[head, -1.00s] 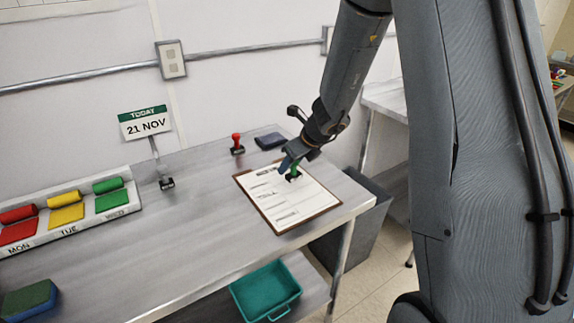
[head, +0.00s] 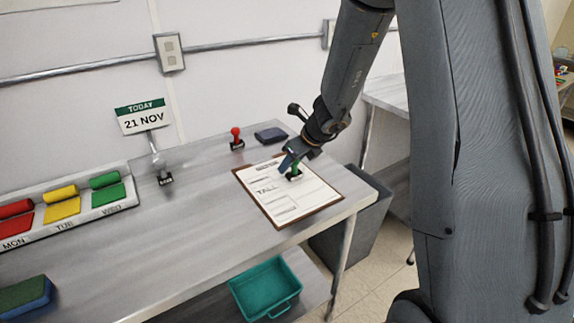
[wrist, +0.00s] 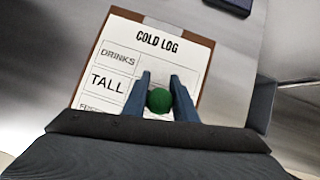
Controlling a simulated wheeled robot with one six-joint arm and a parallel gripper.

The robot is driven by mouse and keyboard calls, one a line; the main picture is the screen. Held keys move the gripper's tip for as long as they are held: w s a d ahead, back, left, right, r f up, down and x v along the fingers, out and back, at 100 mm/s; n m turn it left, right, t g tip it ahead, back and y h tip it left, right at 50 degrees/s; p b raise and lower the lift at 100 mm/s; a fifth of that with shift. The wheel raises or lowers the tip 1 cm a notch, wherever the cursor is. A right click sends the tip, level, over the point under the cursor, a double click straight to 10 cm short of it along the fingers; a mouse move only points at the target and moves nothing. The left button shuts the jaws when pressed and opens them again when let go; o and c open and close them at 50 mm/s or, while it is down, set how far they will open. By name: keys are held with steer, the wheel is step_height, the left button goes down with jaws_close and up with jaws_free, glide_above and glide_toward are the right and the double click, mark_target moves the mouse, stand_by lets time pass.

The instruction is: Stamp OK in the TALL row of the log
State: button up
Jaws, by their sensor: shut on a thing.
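My gripper (head: 292,165) is shut on a green-handled stamp (head: 297,168), upright over the clipboard. In the wrist view the stamp's round green top (wrist: 159,100) sits between my two blue fingers. The log (head: 306,198) is a white sheet on a brown clipboard (head: 281,227) at the table's right end. In the wrist view the log (wrist: 153,57) is headed COLD LOG, with a DRINKS row, a TALL row (wrist: 106,82) and a partly hidden row below. The stamp is to the right of the TALL label. Whether its base touches the paper cannot be told.
A red-handled stamp (head: 236,138) and a dark ink pad (head: 271,135) stand behind the clipboard. A TODAY 21 NOV sign (head: 142,116) stands left. A coloured day rack (head: 121,203) and a sponge (head: 26,298) lie farther left. A teal bin (head: 266,290) sits below.

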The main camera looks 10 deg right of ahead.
steer(key=shift+f+b, duration=0.6)
steer(key=shift+b, duration=0.05)
stand_by(1.5)
steer(key=shift+r, duration=0.1)
step_height(320, 180, up, 7)
steer(key=p, duration=0.7)
steer(key=shift+p, duration=0.35)
stand_by(0.5)
